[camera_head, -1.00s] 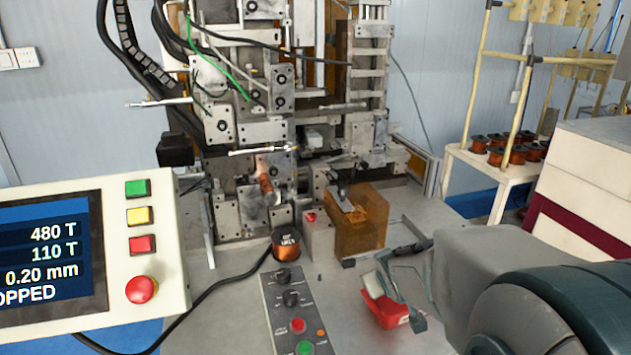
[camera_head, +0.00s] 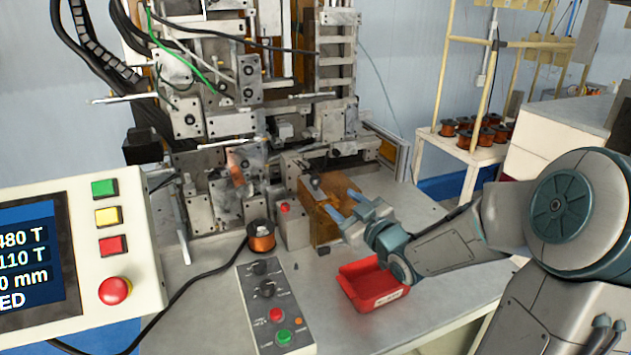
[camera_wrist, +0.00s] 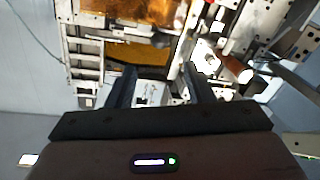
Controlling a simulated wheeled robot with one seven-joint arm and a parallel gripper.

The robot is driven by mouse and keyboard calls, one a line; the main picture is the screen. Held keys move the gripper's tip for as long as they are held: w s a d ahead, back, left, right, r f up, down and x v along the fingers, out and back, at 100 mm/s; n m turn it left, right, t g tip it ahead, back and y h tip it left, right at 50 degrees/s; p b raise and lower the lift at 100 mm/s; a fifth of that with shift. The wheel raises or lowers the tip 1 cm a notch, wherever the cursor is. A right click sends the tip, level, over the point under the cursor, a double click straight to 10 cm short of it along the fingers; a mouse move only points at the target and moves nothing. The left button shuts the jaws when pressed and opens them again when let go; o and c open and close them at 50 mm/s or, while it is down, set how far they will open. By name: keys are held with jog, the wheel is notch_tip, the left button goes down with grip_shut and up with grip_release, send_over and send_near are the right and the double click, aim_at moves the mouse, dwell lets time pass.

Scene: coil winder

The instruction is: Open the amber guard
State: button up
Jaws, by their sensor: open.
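The amber guard (camera_head: 343,187) is a see-through amber box at the front right of the winding machine, with a small dark fitting at its top left. My gripper (camera_head: 331,204) is in front of it in the head view, and its fingers hide part of the guard's front. Whether the fingers touch it I cannot tell. In the wrist view my gripper (camera_wrist: 158,82) has its two dark fingers spread, with no guard edge clearly between them. An amber sheet (camera_wrist: 125,58) shows beyond them; I cannot tell whether it is the guard.
A red tray (camera_head: 372,285) lies on the bench below my forearm. A copper spool (camera_head: 261,236) and a button box (camera_head: 268,305) stand to the left. The control panel (camera_head: 130,255) fills the lower left. The bench right of the guard is clear.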

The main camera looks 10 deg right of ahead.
aim_at(318, 184)
jog(key=p+x, duration=0.1)
jog(key=x, duration=1.2)
jog(key=shift+f, duration=0.1)
